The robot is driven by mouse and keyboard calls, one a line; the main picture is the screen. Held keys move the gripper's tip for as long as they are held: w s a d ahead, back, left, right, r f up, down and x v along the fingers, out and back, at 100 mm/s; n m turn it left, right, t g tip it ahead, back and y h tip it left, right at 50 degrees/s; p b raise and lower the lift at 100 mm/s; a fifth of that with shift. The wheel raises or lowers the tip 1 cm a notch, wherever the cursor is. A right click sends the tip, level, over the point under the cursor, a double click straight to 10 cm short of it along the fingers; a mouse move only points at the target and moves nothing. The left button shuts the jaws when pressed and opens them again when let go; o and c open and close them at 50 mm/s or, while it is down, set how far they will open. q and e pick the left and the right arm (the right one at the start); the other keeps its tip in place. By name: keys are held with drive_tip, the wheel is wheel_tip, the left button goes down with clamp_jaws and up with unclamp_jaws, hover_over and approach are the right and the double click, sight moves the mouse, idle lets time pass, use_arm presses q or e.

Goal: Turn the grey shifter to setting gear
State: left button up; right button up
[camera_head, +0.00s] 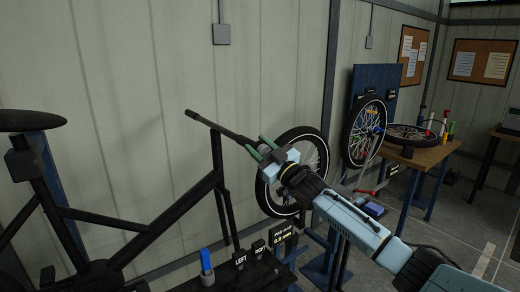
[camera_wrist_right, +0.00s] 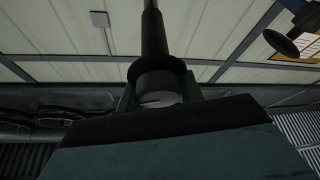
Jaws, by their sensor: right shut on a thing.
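The grey shifter (camera_wrist_right: 158,84) is a short ring on the dark handlebar (camera_head: 215,127), with a white mark on its face in the right wrist view. My right gripper (camera_head: 261,148) reaches in from the right, at the near end of the handlebar. Its green fingers stand on either side of the shifter and are shut on it; it also shows in the right wrist view (camera_wrist_right: 160,92). In the head view the shifter is mostly hidden by the fingers. The setting marks are too small to read. My left gripper is out of view.
The black bike frame (camera_head: 145,233) stands at the left, with a saddle (camera_head: 30,121). A wheel (camera_head: 322,157) is behind my right gripper. A wooden bench (camera_head: 424,157) holds another wheel at the right.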

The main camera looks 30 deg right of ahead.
drive_tip(key=n+y, duration=0.1)
drive_tip(key=n, duration=0.2)
drive_tip(key=shift+a+g, duration=0.1)
drive_tip(key=shift+g, duration=0.3)
drive_tip(key=shift+a+f+n+g+y+p, duration=0.1)
drive_tip(key=shift+n+g+y+p, duration=0.3)
drive_tip(key=shift+n, duration=0.7)
drive_tip(key=shift+f+n+g+y+p, duration=0.15)
drive_tip(key=shift+n+g+y, duration=0.25)
drive_tip(key=shift+n, duration=0.7)
drive_tip(key=o, duration=1)
drive_tip(key=shift+r, duration=0.1)
drive_tip(key=shift+s, duration=0.1)
drive_tip(key=shift+b+v, duration=2)
drive_tip(key=shift+v, duration=4.6)
